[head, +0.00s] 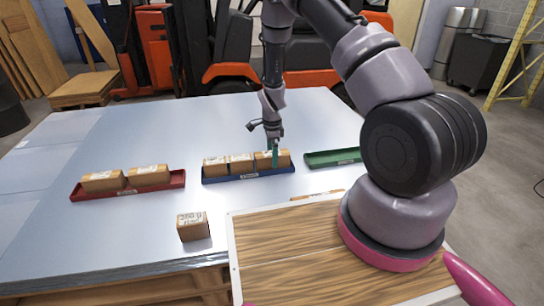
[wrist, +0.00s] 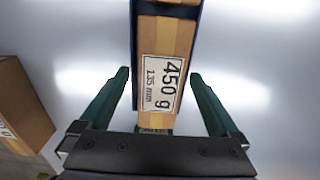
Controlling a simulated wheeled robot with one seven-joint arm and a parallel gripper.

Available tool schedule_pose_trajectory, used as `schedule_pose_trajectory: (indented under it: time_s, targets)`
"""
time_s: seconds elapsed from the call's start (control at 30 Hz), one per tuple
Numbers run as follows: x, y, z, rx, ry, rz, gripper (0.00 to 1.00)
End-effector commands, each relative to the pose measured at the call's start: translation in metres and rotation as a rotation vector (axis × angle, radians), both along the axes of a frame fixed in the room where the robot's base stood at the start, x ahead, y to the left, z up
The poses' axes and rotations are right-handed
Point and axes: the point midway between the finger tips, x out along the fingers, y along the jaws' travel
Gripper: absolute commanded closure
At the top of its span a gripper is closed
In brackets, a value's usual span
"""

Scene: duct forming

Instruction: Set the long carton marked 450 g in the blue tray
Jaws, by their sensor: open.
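The long carton marked 450 g (wrist: 165,75) lies in the blue tray (wrist: 194,45), its label facing up in the wrist view. My gripper (wrist: 160,76) is open, with one green finger on each side of this carton and a visible gap to each. In the head view my gripper (head: 275,154) is low over the right end of the blue tray (head: 248,176), at the rightmost carton (head: 264,160) there. Two other cartons, a left one (head: 215,167) and a middle one (head: 240,163), stand in the same tray. The near end of the 450 g carton is partly hidden by my gripper.
A red tray (head: 178,181) at the left holds two cartons. A green tray (head: 330,158) at the right looks empty. A loose carton (head: 193,227) stands at the front; another (head: 318,195) is mostly hidden behind a wooden board (head: 310,250). A carton (wrist: 22,105) shows left in the wrist view.

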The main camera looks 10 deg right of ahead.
Motion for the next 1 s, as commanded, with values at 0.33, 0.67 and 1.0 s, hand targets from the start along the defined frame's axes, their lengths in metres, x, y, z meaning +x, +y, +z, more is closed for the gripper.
schedule_pose_trajectory:
  time_s: [0.33, 0.67, 1.0]
  targets:
    - [0.001, 0.001, 0.065, 0.001, -0.005, 0.001, 0.03]
    - [0.001, 0.000, 0.107, 0.004, -0.006, 0.005, 0.03]
    - [-0.015, -0.009, 0.245, 0.084, -0.136, 0.220, 0.03]
